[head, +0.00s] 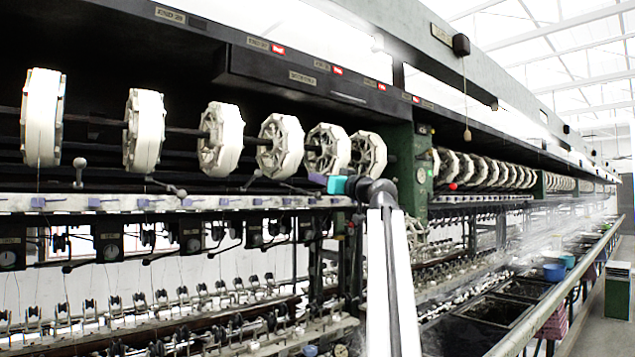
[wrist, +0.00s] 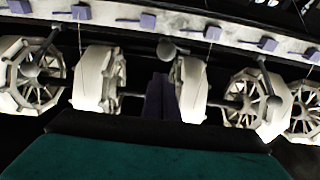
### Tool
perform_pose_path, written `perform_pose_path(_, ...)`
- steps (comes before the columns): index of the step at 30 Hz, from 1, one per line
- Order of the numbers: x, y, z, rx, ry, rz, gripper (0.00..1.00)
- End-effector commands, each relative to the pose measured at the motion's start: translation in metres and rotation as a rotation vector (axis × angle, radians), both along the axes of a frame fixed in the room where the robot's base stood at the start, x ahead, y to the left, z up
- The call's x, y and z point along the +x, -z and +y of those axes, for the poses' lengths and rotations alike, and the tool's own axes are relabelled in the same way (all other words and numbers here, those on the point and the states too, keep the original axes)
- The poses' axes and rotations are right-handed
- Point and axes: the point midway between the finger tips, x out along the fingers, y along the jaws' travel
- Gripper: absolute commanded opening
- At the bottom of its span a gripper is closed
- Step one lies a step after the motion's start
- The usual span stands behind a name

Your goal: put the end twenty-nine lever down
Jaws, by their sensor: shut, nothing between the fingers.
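My gripper (head: 322,181), with teal body and purple fingertips, is shut and empty in front of the rail by the reels, near the green post. In the wrist view its purple fingers (wrist: 160,98) point at a grey-knobbed lever (wrist: 168,49) just past the tips; contact cannot be told. Other levers show at left (wrist: 32,66) and right (wrist: 272,100). In the head view one lever (head: 79,170) stands upright at far left, another (head: 168,188) leans low and another (head: 252,180) is tilted. Number plates are too small to read surely, so I cannot tell which lever is twenty-nine.
White reels (head: 221,138) line the shaft above the levers. The pale rail (head: 130,202) carries purple blocks. A green post (head: 411,175) stands right of my gripper. Gauges, thread guides and basins (head: 495,310) lie below. Open aisle is at far right.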

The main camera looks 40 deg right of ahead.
Motion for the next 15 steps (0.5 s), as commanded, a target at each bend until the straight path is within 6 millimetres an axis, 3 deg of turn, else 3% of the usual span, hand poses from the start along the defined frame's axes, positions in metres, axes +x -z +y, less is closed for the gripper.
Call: perform_pose_path(15, -0.0003, -0.0081, -0.0001, 0.000, 0.000, 0.000, 0.00)
